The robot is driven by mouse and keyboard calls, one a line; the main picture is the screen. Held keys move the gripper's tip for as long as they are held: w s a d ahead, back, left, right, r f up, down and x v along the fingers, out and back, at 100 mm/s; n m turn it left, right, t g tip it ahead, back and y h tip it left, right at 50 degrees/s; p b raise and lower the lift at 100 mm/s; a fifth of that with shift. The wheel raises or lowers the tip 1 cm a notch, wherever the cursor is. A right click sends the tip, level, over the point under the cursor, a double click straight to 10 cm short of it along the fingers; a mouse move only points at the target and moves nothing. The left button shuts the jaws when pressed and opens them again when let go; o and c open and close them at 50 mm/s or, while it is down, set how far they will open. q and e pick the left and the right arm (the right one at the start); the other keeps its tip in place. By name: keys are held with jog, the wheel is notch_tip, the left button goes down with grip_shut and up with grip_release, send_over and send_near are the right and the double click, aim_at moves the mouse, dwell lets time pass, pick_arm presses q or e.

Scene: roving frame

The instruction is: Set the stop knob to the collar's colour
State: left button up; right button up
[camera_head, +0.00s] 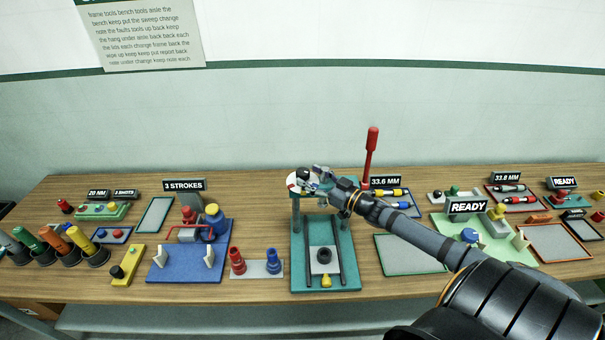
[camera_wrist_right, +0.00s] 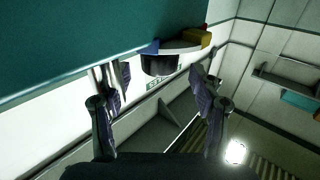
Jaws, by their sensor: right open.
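A teal press-like stand (camera_head: 299,277) is on the bench, with a red-handled lever (camera_head: 371,150) at its upper right. A white dial plate (camera_head: 293,179) with coloured marks sits at its top. In the right wrist view the plate's edge (camera_wrist_right: 185,46) shows blue, yellow and red marks. A dark stop knob (camera_wrist_right: 159,65) projects from it. My right gripper (camera_wrist_right: 162,82) is open, its fingers on either side of the knob; contact is unclear. In the head view the right gripper (camera_head: 317,180) covers part of the dial. A dark ring (camera_head: 323,256) sits low on the stand; which part is the collar is unclear.
Left of the stand are red and blue pegs (camera_head: 272,262), a blue fixture (camera_head: 184,263) and coloured cylinders (camera_head: 91,245). To the right are a grey tray (camera_head: 408,262), a green fixture with a READY sign (camera_head: 467,206) and several small parts. My right arm crosses above the bench's right side.

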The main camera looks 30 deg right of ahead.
aim_at(308, 175)
jog(key=shift+w+a, duration=0.1)
jog(key=shift+w, duration=0.4)
jog(key=shift+w+a+r, duration=0.1)
jog(key=shift+w, duration=0.25)
jog(key=shift+x, duration=1)
pick_arm(q)
jog(key=shift+s, duration=0.3)
pick_arm(e)
jog(key=shift+c, duration=0.2)
jog(key=c, duration=1.1)
jog(key=shift+c, duration=0.2)
